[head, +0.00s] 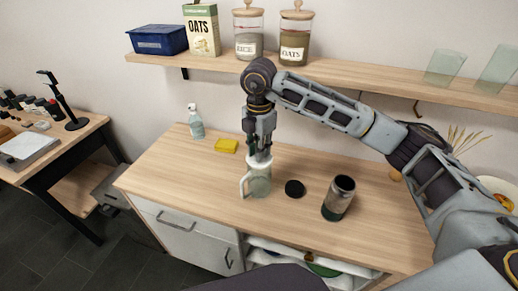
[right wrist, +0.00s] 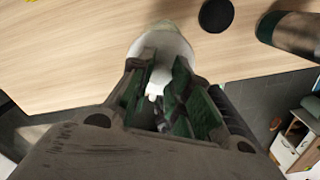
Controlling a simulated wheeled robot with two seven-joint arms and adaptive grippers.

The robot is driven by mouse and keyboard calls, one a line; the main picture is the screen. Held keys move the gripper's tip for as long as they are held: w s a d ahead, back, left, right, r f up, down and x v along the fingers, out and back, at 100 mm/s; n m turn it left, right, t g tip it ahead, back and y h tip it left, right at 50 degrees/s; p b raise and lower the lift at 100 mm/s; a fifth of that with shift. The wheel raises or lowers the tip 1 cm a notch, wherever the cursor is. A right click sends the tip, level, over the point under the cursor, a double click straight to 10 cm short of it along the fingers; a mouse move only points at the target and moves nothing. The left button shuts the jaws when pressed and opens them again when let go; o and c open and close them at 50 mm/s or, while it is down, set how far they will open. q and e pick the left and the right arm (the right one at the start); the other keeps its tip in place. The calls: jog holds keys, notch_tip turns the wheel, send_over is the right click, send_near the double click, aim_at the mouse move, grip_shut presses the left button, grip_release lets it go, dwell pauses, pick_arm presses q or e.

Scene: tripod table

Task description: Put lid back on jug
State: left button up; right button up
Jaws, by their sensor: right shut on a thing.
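The jug (head: 259,184) stands upright on the wooden counter, pale green and see-through, with a white handle on its left side. My right gripper (head: 260,156) points down right over the jug's top. It is shut on the white lid (right wrist: 165,42), whose small knob sits between the fingers (right wrist: 160,95) in the right wrist view. The lid is at the jug's mouth in the head view; I cannot tell whether it rests on the rim or is just above it. The gripper hides most of the lid there. My left gripper is not in view.
A black disc (head: 294,188) and an open dark canister (head: 338,201) stand right of the jug. A yellow sponge (head: 226,146) and a spray bottle (head: 196,122) are behind left. A shelf (head: 220,64) with jars and boxes runs above. The counter's left front is clear.

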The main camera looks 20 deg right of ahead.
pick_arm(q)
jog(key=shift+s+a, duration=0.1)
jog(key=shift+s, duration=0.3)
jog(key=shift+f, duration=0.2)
pick_arm(e)
jog(key=shift+f, duration=0.15)
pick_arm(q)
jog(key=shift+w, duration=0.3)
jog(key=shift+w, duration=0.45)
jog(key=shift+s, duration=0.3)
pick_arm(e)
jog(key=o, duration=1.4)
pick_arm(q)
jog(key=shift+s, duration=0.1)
